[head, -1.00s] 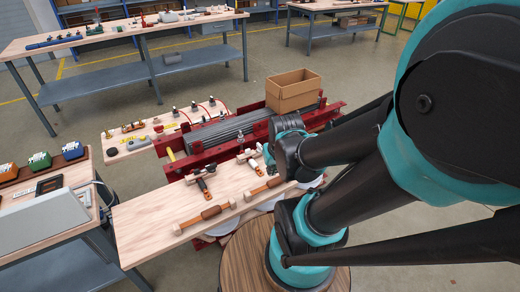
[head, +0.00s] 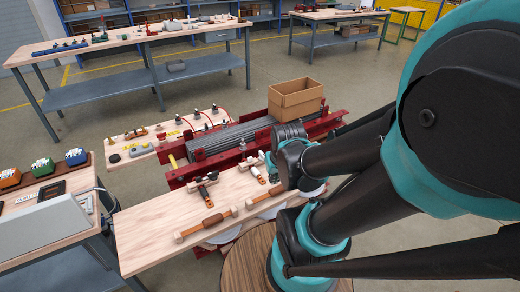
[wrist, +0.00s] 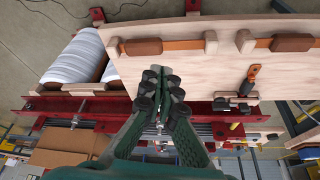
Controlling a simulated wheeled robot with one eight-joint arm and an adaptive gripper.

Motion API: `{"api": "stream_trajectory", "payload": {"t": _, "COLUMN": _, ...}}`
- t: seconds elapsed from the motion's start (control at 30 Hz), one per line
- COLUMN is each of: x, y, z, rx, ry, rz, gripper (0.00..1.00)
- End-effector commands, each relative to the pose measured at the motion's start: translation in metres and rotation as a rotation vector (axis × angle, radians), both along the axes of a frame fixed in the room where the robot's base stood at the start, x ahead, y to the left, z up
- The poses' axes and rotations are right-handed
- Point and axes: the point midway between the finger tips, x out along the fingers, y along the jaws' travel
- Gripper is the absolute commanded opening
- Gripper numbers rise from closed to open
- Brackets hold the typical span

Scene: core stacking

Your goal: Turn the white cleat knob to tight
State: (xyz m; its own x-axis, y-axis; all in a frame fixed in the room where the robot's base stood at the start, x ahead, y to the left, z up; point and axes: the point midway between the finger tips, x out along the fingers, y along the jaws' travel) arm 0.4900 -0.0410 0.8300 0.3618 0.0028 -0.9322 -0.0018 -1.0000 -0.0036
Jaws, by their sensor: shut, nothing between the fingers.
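In the head view my gripper (head: 271,164) is small and partly hidden by my own arm, at the board's far right edge. A small pale knob-like part (head: 243,146) stands on the red frame left of my gripper. An orange-handled fitting (wrist: 250,80) is on the board, right of my fingertips in the wrist view. Contact with any knob cannot be told.
Wooden-handled bars (head: 205,222) lie along the board. A cardboard box (head: 296,98) sits on the red frame (head: 190,175) behind my gripper. White rolls (wrist: 75,60) lie left of my fingertips in the wrist view. A grey device (head: 45,228) stands on the left bench.

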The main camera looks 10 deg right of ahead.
Motion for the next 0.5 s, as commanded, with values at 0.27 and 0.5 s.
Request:
{"api": "stream_trajectory", "payload": {"t": 0.27, "x": 0.028, "y": -0.001, "z": 0.015, "rx": -0.012, "ry": 0.037, "rz": 0.029, "gripper": 0.20}}
{"api": "stream_trajectory", "payload": {"t": 0.5, "x": 0.112, "y": -0.006, "z": 0.053, "rx": -0.042, "ry": 0.159, "rz": 0.129, "gripper": 0.20}}
